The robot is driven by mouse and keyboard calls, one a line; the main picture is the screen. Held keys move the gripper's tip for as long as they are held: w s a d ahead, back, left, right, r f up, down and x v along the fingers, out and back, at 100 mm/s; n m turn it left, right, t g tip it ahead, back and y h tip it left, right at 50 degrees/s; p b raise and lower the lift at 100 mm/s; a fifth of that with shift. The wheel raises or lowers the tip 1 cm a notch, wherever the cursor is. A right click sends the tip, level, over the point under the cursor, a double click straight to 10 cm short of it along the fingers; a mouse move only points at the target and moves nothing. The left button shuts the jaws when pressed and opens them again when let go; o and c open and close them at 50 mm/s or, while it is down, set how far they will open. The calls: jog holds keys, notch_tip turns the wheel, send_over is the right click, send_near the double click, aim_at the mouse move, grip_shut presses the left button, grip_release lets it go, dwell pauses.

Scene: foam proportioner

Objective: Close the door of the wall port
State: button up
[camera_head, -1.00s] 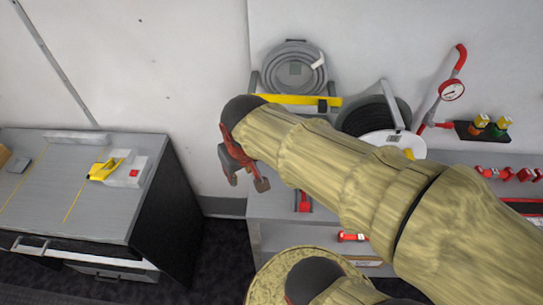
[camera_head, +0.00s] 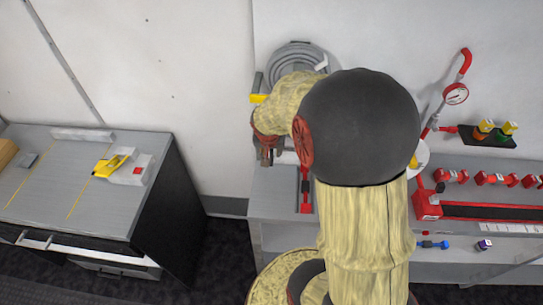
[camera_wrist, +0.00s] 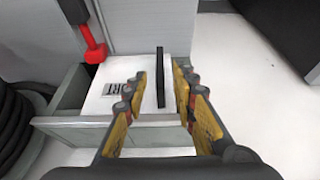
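My gripper (camera_head: 267,155) is in front of the wall, below the left side of a grey round fixture (camera_head: 293,58). In the wrist view my gripper (camera_wrist: 160,108) is open, its yellow-padded fingers spread. A thin black upright bar (camera_wrist: 160,76) shows between the fingers, against a white panel (camera_wrist: 118,92) with a black-and-white label. The panel sits in a grey open-topped frame (camera_wrist: 75,92). This looks like the wall port with its door, but I cannot tell surely. Whether the fingers touch the bar is unclear. My arm hides much of this area in the head view.
A black hose coil (camera_wrist: 14,125) is beside the frame. A red tool (camera_head: 305,190) lies on the grey bench below, also seen in the wrist view (camera_wrist: 92,40). A gauge (camera_head: 456,93) is on the right wall. A desk (camera_head: 60,170) stands left, with floor between.

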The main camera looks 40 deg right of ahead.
aim_at(271, 154)
jog(key=shift+b+x, duration=0.35)
jog(key=shift+x, duration=1.7)
jog(key=shift+c, duration=0.2)
grip_shut()
